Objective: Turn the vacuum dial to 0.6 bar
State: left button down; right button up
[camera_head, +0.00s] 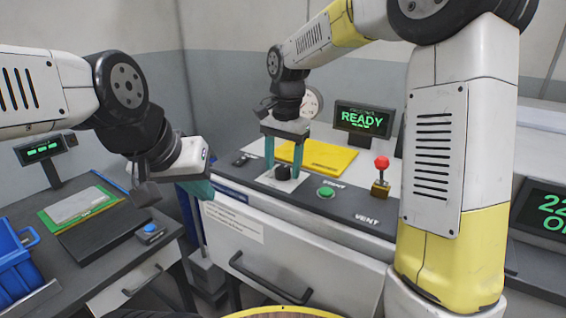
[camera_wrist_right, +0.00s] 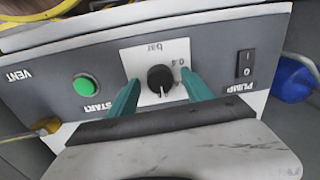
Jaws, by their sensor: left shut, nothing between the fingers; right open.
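The black vacuum dial (camera_head: 282,173) sits on a small white plate on the front panel of the bench machine. In the right wrist view the dial (camera_wrist_right: 160,78) has a pale pointer line towards the bottom of the picture. The plate (camera_wrist_right: 150,51) reads "bar", with a partly covered number at its right. My right gripper (camera_head: 283,165) is open, its teal fingers on either side of the dial; in the wrist view (camera_wrist_right: 159,78) small gaps show between fingers and dial. My left gripper (camera_head: 199,189) is shut and empty, left of the machine.
A green START button (camera_head: 326,192) and VENT label are right of the dial; a PUMP switch (camera_wrist_right: 245,63) is on its other side. A red-knobbed lever (camera_head: 381,163), a READY display (camera_head: 362,118) and a round gauge (camera_head: 313,103) stand behind. A side table (camera_head: 120,232) is at left.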

jog(key=shift+f, duration=0.1)
grip_shut()
jog(key=shift+n, duration=0.3)
jog(key=n, duration=0.5)
jog(key=shift+d, duration=0.1)
jog(key=n, duration=0.6)
jog(key=shift+w, duration=0.1)
dwell(0.5)
grip_release()
jog(key=shift+g, duration=0.3)
